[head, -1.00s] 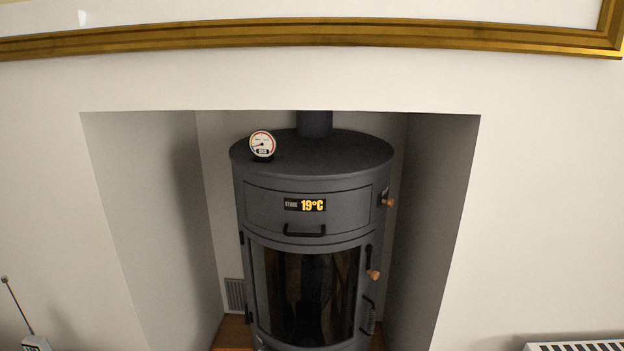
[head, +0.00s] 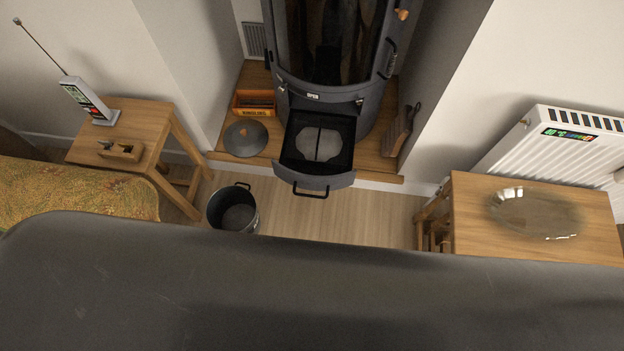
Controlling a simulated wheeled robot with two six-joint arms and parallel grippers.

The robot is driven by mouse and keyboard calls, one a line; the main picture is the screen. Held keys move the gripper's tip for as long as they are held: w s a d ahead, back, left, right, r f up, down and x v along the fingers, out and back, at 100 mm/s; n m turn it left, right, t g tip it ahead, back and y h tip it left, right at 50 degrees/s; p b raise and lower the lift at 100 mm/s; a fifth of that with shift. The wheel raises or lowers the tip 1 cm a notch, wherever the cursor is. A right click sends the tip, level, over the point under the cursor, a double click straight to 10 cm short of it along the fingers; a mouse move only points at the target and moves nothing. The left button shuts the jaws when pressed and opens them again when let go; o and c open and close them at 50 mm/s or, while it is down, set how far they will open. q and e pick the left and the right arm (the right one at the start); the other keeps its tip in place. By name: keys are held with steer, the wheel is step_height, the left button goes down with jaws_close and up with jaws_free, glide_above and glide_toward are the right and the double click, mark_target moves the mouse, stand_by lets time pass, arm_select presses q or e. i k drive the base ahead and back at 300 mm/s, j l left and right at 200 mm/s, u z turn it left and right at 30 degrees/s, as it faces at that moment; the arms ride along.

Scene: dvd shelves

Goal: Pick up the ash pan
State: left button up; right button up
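The ash pan (head: 289,153) appears as a black tray in the pulled-out bottom drawer (head: 313,180) of the dark grey stove (head: 318,93). A pale grey patch, which looks like ash, lies in it, with a thin dark bar running across the middle. The drawer front is curved grey metal with a black handle (head: 311,192). I cannot clearly tell the pan's edges from the drawer's. Neither of my grippers shows in the head view. A large dark part, likely my own body, fills the bottom of the view.
A dark metal bucket (head: 216,213) stands on the floor left of the drawer. A round grey lid (head: 245,138) and an orange box (head: 243,111) lie on the hearth (head: 219,152). Wooden tables stand left (head: 140,125) and right (head: 470,230); the right one holds a glass dish (head: 535,213).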

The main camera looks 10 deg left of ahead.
mark_target(322, 142)
steer(key=k+u, duration=0.45)
steer(key=k+j+u, duration=0.2)
steer(key=k+u, duration=0.15)
steer(key=u, duration=0.15)
